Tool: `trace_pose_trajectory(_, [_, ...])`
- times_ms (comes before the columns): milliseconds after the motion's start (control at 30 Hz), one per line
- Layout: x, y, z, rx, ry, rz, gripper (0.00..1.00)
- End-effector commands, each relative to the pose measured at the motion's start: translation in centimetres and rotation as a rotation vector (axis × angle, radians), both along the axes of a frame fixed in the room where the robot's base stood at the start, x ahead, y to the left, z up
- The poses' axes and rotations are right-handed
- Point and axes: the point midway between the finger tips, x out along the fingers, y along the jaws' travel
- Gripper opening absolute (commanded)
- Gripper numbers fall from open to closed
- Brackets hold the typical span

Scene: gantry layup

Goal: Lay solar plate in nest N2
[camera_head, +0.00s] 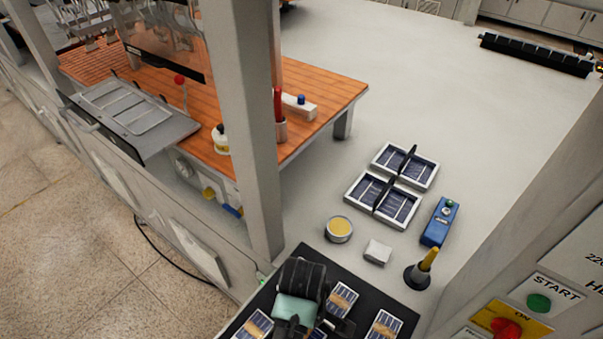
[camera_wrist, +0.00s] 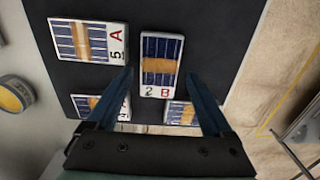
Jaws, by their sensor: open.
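My gripper (camera_head: 300,322) is over the black mat (camera_head: 300,262) at the bottom of the head view. In the wrist view its two fingers (camera_wrist: 158,74) are apart, with nothing held. A small solar plate marked 2 B (camera_wrist: 160,48), dark blue cells with a tan strip, lies between and beyond the fingertips. A plate marked 5 A (camera_wrist: 88,40) lies to its upper left. Two more plates are partly hidden behind the fingers. Two white-framed double trays (camera_head: 383,200) (camera_head: 405,166) with dark blue cells stand on the grey table; no N2 label is readable.
The table beyond the trays is largely clear.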

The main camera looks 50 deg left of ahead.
Motion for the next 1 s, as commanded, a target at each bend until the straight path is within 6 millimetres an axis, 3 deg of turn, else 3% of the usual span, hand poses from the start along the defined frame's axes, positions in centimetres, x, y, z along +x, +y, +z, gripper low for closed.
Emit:
trace_pose_trajectory(233, [0.1,-0.2,-2.9,-0.001,0.002,0.002,0.85])
trace_pose_trajectory(533, [0.1,-0.2,-3.4,0.000,0.000,0.001,0.85])
trace_pose_trajectory(1000, [0.1,-0.1,-3.3,0.000,0.000,0.001,0.00])
